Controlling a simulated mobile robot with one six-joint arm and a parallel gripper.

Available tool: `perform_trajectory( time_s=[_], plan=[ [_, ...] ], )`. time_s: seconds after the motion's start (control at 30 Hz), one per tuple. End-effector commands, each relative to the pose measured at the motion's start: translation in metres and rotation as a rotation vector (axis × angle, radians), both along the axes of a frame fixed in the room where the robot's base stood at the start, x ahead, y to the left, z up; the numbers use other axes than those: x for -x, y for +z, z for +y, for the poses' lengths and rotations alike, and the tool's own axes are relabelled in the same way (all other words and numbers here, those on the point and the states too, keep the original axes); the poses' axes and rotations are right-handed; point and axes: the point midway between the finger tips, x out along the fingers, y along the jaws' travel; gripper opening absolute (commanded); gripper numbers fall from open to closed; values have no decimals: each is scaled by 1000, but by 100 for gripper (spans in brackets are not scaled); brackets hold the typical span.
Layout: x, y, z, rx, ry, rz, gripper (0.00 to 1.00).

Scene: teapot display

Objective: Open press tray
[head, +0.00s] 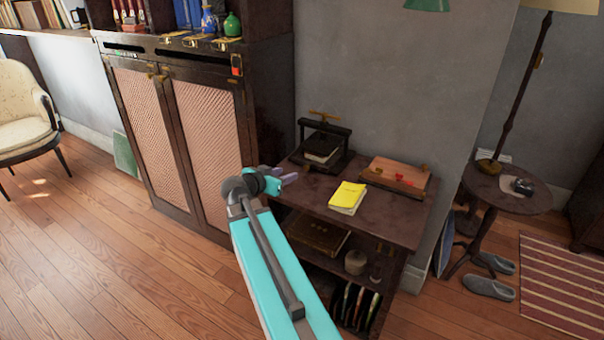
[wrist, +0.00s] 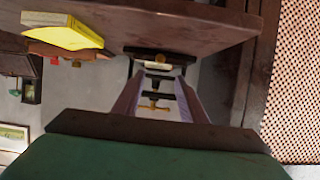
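A black book press (head: 322,142) with a brass handle on top stands at the back left of the dark side table (head: 330,210). A dark book with pale pages lies inside its frame. I cannot make out a separate tray on it. My gripper (head: 290,176) is by the table's left edge, in front of the press and apart from it. In the wrist view my gripper (wrist: 160,100) is open, with nothing held. The press (wrist: 155,84) shows beyond and between its fingers, upside down, with its brass handle lower down.
A yellow notepad (head: 347,197) and a wooden box with red fittings (head: 397,177) lie on the table to the right. A cabinet with mesh doors (head: 178,135) stands close on the left. The lower shelves hold books and a small jar (head: 355,262).

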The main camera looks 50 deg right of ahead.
Motion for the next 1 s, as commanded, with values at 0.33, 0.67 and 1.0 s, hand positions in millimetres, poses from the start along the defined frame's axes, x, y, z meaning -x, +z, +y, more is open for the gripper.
perform_trajectory(
  time_s=[0.33, 0.67, 1.0],
  plan=[
    [0, -1, -1, -1, -1, 2, 38],
    [-6, -10, -23, -1, -2, 3, 38],
    [-16, -27, -65, -1, -2, 2, 38]
  ],
)
